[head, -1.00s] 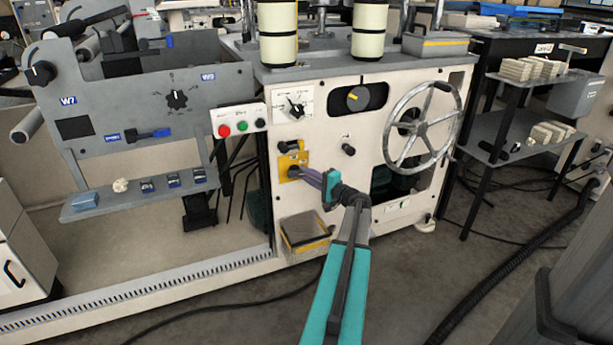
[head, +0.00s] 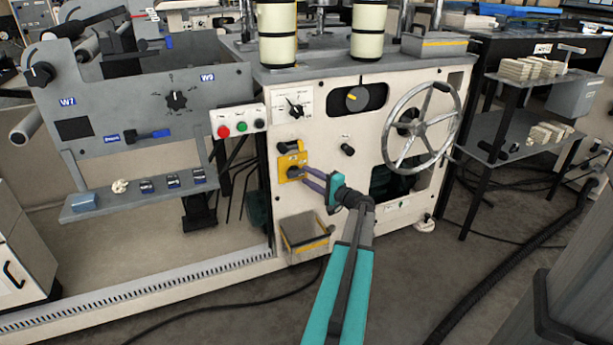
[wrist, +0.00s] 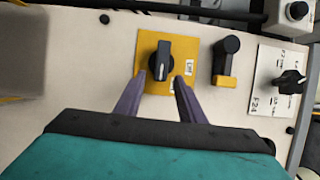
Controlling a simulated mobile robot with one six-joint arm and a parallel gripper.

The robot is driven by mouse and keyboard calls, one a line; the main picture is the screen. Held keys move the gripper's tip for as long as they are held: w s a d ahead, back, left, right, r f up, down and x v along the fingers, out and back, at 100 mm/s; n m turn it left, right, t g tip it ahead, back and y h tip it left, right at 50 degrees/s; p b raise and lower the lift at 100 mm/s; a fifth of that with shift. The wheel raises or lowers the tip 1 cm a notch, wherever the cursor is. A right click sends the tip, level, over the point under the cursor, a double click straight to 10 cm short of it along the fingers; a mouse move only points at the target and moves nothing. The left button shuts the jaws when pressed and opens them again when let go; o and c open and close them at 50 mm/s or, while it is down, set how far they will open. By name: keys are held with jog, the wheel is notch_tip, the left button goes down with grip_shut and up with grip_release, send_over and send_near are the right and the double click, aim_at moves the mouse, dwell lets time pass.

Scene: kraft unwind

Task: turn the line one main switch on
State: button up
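The switch is a black rotary knob (wrist: 161,62) on a yellow plate (head: 284,163) on the cream machine front. In the wrist view the knob's grip lies along the picture's up-down line, with a pale mark at its lower end. A small white label beside it is too small to read surely. My gripper (wrist: 161,82) is open, with one purple finger on each side of the knob's lower end. A gap shows on both sides. In the head view my gripper (head: 305,174) is just right of the knob; depth is hard to tell.
A black handle with a yellow base (wrist: 227,62) sits close to the plate. A selector dial (head: 295,108), a button box (head: 239,121) and a black knob (head: 347,149) are nearby. A large handwheel (head: 421,125) is to the right, and a step box (head: 305,234) is below.

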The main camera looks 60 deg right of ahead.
jog(key=p+v, duration=0.1)
jog(key=v, duration=1.1)
jog(key=shift+p, duration=0.4)
jog(key=shift+f, duration=0.1)
